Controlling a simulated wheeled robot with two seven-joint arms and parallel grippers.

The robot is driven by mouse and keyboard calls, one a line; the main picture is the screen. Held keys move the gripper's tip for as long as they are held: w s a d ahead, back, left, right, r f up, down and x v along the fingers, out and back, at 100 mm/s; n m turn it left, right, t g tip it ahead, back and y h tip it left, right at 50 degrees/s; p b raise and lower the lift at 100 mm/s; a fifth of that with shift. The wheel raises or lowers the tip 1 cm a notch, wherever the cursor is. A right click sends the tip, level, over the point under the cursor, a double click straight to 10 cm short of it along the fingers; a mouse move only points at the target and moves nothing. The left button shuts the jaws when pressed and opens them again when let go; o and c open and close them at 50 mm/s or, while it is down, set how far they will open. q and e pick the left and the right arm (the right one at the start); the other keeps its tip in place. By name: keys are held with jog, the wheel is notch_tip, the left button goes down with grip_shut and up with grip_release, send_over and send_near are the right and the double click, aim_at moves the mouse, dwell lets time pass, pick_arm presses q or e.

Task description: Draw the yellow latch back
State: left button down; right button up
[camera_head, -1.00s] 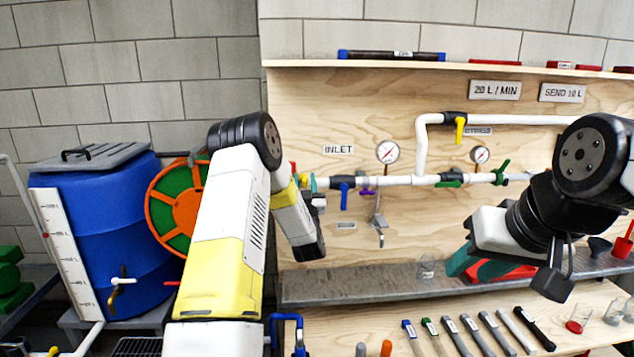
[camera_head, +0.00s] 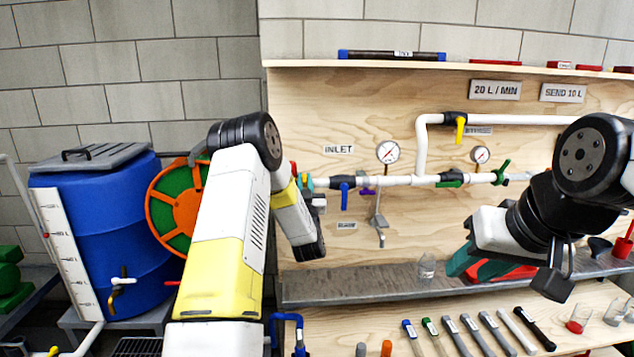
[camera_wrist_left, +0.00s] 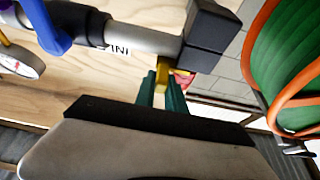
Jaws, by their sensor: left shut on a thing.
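The yellow latch (camera_wrist_left: 163,76) shows in the left wrist view, small, just under the dark block at the end of the inlet pipe. My left gripper (camera_wrist_left: 163,90) has its two teal fingers on either side of the latch and is shut on it. Part of the latch is hidden between the fingers. In the head view my left arm and wrist cover most of this spot at the left end of the pipe. My right gripper (camera_head: 478,265) shows teal fingers apart, low in front of the board, and appears empty.
A white pipe (camera_head: 400,181) with blue and green valve handles runs along the wooden board. An orange and green hose reel (camera_wrist_left: 300,60) is close on the right in the wrist view. A grey shelf (camera_head: 350,285) lies below, and several tools lie on the bench.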

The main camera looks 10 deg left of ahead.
pick_arm(q)
jog(key=shift+d, duration=0.1)
dwell(0.8)
jog(key=shift+w+d, duration=0.15)
jog(key=shift+d, duration=0.45)
jog(key=shift+w+d, duration=0.15)
jog(key=shift+d, duration=0.4)
jog(key=c, duration=1.4)
grip_release()
jog(key=v, duration=0.7)
jog(key=shift+s+f, duration=0.2)
jog(key=shift+s, duration=0.15)
jog(key=shift+d+r, duration=0.1)
